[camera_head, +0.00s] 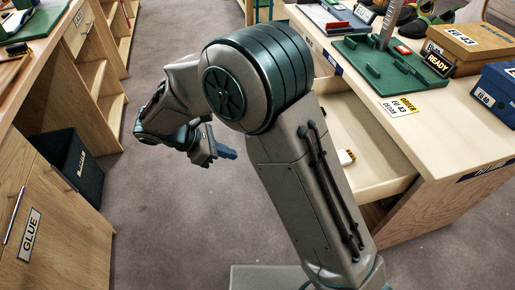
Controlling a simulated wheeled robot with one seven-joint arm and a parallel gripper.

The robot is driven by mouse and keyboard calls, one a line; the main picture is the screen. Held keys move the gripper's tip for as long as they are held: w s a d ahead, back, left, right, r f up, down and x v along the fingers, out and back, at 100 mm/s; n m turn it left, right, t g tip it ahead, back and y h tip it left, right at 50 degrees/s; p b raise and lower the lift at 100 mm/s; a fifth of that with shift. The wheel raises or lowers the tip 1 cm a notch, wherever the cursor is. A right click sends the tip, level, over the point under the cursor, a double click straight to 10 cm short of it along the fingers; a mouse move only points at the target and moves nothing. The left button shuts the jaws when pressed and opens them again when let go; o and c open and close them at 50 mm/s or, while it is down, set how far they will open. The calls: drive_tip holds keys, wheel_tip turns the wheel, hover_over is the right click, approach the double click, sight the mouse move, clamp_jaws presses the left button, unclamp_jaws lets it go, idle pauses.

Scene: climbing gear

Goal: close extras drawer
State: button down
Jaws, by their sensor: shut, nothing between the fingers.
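An open drawer (378,163) of pale wood sticks out from the counter on the right. My arm crosses in front of it and hides its front, so I cannot read any label there. A small cream and yellow item (346,157) lies inside it. My gripper (228,153) is shut and empty. It hangs over the open floor, to the left of the drawer and apart from it, pointing right toward it in the picture.
The counter (455,120) carries a green fixture (385,72), shoe boxes (466,42) and a number card. At left stand a wooden cabinet marked GLUE (60,225), a dark bin (72,165) and shelves. Carpeted floor between them is clear.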

drive_tip(key=d+r+b+x, duration=0.2)
drive_tip(key=x, duration=1)
drive_tip(key=shift+w+d+f, duration=0.2)
drive_tip(key=shift+w, duration=0.1)
